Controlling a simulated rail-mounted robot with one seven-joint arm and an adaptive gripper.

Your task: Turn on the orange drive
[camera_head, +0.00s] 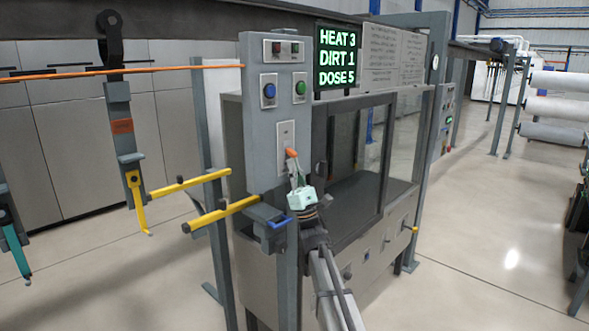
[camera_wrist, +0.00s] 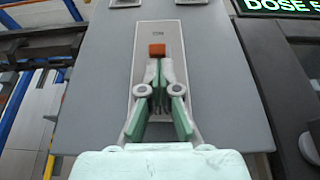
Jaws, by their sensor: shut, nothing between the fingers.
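The orange-tipped drive lever (camera_head: 291,153) is on a pale upright plate (camera_head: 286,133) on the front of the grey control column. In the wrist view the orange tip (camera_wrist: 157,49) shows straight ahead of my fingertips, in front of the plate. My gripper (camera_head: 294,168) is in front of the column, just below the orange tip. Its fingers (camera_wrist: 158,70) are together and empty. They look very close to the lever; I cannot tell whether they touch it. The fingers hide the lower plate, and the lever's position is unclear.
Blue (camera_head: 269,91) and green (camera_head: 300,88) buttons sit above the plate, beside a display (camera_head: 336,57) reading HEAT 3, DIRT 1, DOSE 5. Yellow bars (camera_head: 225,214) jut out left of the column. A hanging hook (camera_head: 137,200) is farther left. A glazed cabinet stands right.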

